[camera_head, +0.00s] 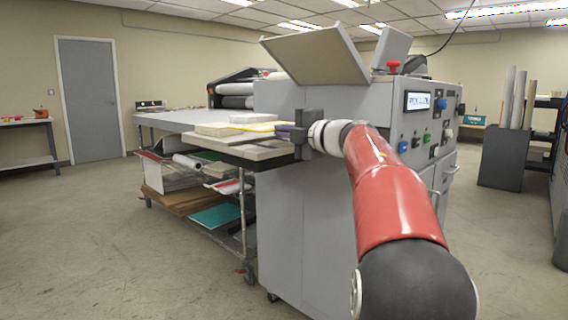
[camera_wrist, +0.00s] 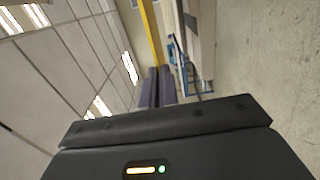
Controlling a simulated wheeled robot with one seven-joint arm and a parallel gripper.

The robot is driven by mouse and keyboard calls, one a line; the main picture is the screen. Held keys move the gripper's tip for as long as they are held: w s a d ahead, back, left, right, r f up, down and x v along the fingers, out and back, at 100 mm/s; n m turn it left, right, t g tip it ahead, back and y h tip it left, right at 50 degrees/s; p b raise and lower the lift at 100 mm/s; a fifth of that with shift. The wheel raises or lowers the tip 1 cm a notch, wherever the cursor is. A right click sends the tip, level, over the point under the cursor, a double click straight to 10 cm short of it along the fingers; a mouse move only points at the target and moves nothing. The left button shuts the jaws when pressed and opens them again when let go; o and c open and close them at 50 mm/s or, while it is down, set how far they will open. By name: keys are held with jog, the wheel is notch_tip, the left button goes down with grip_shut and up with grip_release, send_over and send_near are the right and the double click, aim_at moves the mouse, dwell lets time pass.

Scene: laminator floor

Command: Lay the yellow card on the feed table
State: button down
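The yellow card (camera_head: 262,126) shows as a thin, flat, nearly edge-on strip over the pale boards at the near end of the table. In the wrist view it is a yellow strip (camera_wrist: 150,32) running out from between my fingertips. My gripper (camera_head: 285,131) comes in from the right, its purple fingers (camera_wrist: 158,84) close together on the card's near edge. A long grey table surface (camera_head: 175,119), which looks like the feed table, extends left from the machine. I cannot tell whether the card touches the boards below it.
Pale boards or stacks (camera_head: 221,130) and a thick slab (camera_head: 256,151) lie at the table's near end. The grey machine (camera_head: 325,210) stands beside them, with raised panels above. Rolls and sheets fill a wheeled rack (camera_head: 195,200) below. Floor at left is clear.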

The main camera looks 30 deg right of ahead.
jog(key=shift+f+b, duration=0.85)
jog(key=shift+f, duration=1.75)
jog(key=shift+f, duration=0.2)
jog(key=c, duration=1.7)
grip_release()
